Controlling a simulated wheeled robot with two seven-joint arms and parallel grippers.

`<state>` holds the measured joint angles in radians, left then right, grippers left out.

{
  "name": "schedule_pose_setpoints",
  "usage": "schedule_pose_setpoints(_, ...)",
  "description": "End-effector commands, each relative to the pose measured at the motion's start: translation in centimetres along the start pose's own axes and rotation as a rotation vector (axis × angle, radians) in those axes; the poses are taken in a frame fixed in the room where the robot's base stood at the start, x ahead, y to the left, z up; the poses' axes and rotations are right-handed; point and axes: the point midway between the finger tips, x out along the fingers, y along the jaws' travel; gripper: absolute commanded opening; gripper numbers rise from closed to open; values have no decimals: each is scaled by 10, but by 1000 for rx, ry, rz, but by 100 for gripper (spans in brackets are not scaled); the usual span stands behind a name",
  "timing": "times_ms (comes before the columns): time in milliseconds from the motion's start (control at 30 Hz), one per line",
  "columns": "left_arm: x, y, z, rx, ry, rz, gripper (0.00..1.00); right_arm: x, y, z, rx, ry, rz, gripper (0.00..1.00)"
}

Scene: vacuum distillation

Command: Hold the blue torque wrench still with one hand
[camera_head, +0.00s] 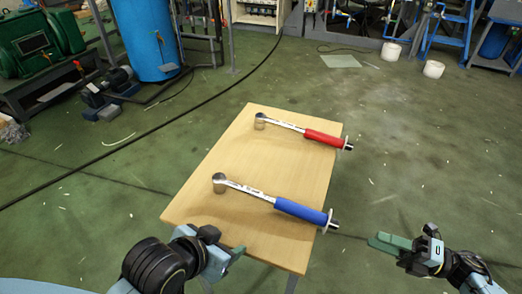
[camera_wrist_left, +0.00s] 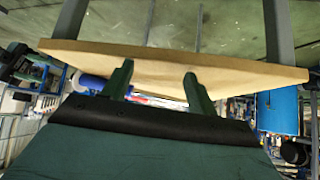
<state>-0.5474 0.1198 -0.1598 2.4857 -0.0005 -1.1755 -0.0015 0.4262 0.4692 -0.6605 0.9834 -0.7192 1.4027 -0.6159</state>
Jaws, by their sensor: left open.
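The blue torque wrench (camera_head: 270,200) lies on the small wooden table (camera_head: 225,165), its round metal head at the left and its blue handle reaching past the table's right edge. My left gripper (camera_head: 236,255) is at the table's near left edge, apart from the wrench. In the left wrist view, two green fingers (camera_wrist_left: 158,82) stand apart with nothing between them. A blue shape behind the left finger there, probably the wrench handle (camera_wrist_left: 92,84), is partly hidden. My right gripper (camera_head: 385,242) is right of the table over the floor, apart from the wrench; its finger gap is not clear.
A red-handled torque wrench (camera_head: 300,130) lies farther back on the same table. A blue tank (camera_head: 146,38) and green machinery (camera_head: 38,40) stand at the back left. Green floor (camera_head: 420,150) right of the table is mostly clear.

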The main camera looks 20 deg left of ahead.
Motion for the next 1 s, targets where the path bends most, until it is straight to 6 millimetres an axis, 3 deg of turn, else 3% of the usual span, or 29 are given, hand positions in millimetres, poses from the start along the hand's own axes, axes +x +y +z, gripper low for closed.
schedule_pose_setpoints(167,5,-8,-34,83,127,-47,58,0,0,0,0,-1,1,36)
schedule_pose_setpoints(333,2,-17,-114,298,429,-162,58,0,0,0,1,-2,1,36)
schedule_pose_setpoints(500,-24,-7,-197,576,777,-291,58,0,0,0,1,-2,1,36)
schedule_pose_setpoints(633,-54,15,-246,806,1037,-384,58,0,0,0,1,-2,1,36)
schedule_pose_setpoints(800,-95,57,-282,1137,1363,-492,58,0,0,0,1,-2,1,36)
schedule_pose_setpoints(1000,-126,112,-285,1570,1714,-584,58,0,0,0,1,-2,1,36)
